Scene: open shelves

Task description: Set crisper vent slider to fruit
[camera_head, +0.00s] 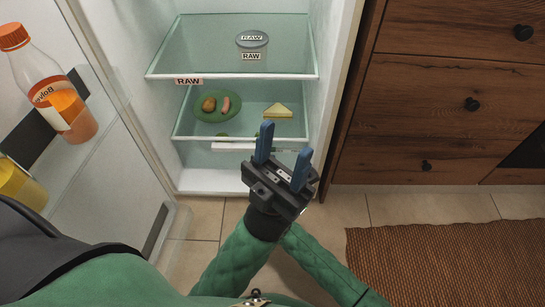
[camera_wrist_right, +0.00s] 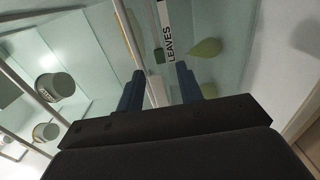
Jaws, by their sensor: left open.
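The white front strip of the crisper (camera_head: 232,147) runs below the lower glass shelf. In the right wrist view a white label reading LEAVES (camera_wrist_right: 167,35) lies along it. A small dark green block (camera_wrist_right: 159,56), possibly the vent slider, sits just below the label. No fruit label is readable. My right gripper (camera_wrist_right: 159,82) is open, its blue fingers on either side of the strip near the block; contact cannot be told.
The lower shelf (camera_head: 185,130) holds a green plate (camera_head: 218,107) of food and a yellow wedge (camera_head: 278,111). A round RAW-labelled container (camera_head: 252,39) stands on the upper shelf (camera_head: 180,65). The open door at left holds an orange bottle (camera_head: 57,95). Wooden drawers (camera_head: 450,95) stand right.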

